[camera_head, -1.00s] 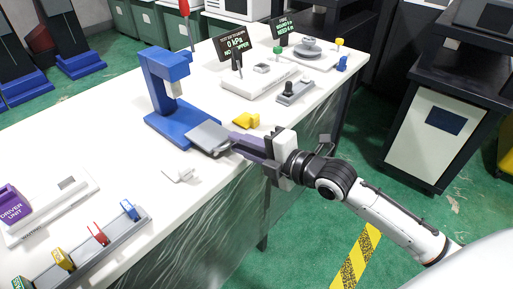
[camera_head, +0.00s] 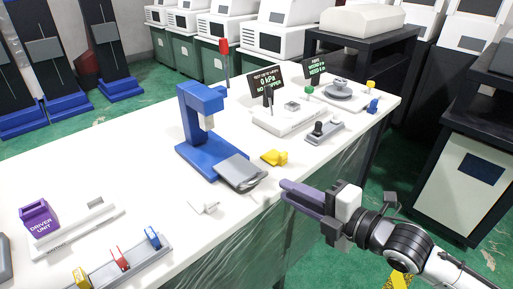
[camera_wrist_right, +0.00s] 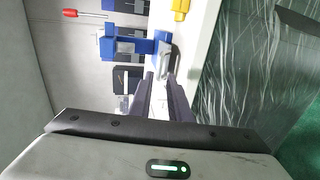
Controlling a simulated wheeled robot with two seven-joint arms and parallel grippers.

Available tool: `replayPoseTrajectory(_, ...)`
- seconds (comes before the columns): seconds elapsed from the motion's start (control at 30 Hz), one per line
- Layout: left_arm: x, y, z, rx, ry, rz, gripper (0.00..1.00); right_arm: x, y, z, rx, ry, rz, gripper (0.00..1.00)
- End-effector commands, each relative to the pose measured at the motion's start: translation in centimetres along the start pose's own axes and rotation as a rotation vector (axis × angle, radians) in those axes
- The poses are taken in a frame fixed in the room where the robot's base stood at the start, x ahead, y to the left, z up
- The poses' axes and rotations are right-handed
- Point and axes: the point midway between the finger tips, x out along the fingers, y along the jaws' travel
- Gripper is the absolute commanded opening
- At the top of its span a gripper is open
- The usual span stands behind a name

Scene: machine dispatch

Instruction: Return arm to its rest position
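My right gripper (camera_head: 285,190) is past the front edge of the white table (camera_head: 120,165), right of the grey plate. Its two dark purplish fingers are apart with nothing between them. In the right wrist view the fingers (camera_wrist_right: 160,78) also show a gap. The arm comes in from the lower right. A blue press-like stand (camera_head: 203,125) stands on the table, with a grey plate (camera_head: 242,172) at its foot. The gripper is apart from both. My left gripper is not in view.
On the table are a yellow part (camera_head: 274,158), a small white piece (camera_head: 204,206), a purple driver unit (camera_head: 38,216), a grey rack (camera_head: 135,268) with coloured clips, and a white device (camera_head: 290,118). A dark cabinet (camera_head: 470,165) stands right. Green floor lies between.

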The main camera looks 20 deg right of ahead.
Motion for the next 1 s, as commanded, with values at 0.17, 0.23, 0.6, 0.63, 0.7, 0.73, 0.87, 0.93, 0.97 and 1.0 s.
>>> replayPoseTrajectory(0.17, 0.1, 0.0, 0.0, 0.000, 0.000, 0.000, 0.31, 0.0, -1.6, -0.1, 0.079, -0.013, -0.020, 0.17)
replayPoseTrajectory(0.23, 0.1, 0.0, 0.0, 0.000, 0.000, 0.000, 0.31, 0.0, -4.2, -0.3, 0.211, -0.038, -0.053, 0.17)
replayPoseTrajectory(0.6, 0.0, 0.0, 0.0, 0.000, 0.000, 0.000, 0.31, -4.8, -26.0, -8.6, 1.351, -0.402, -0.289, 0.17)
replayPoseTrajectory(0.63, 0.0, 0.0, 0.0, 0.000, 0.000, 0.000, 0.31, -5.3, -27.1, -9.5, 1.416, -0.433, -0.299, 0.17)
replayPoseTrajectory(0.7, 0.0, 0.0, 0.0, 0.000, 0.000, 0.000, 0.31, -6.3, -29.1, -11.1, 1.538, -0.493, -0.313, 0.17)
replayPoseTrajectory(0.73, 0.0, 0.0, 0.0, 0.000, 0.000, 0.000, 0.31, -6.6, -29.7, -11.6, 1.577, -0.514, -0.317, 0.17)
replayPoseTrajectory(0.87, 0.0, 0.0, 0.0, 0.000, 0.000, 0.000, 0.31, -7.3, -31.1, -13.0, 1.673, -0.565, -0.325, 0.17)
replayPoseTrajectory(0.93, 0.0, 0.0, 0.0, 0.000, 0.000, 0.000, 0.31, -7.4, -31.3, -13.1, 1.685, -0.572, -0.325, 0.17)
replayPoseTrajectory(0.97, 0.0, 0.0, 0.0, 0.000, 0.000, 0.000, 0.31, -7.5, -31.3, -13.1, 1.685, -0.572, -0.325, 0.17)
replayPoseTrajectory(1.0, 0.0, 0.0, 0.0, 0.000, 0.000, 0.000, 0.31, -7.4, -31.3, -13.1, 1.684, -0.572, -0.325, 0.17)
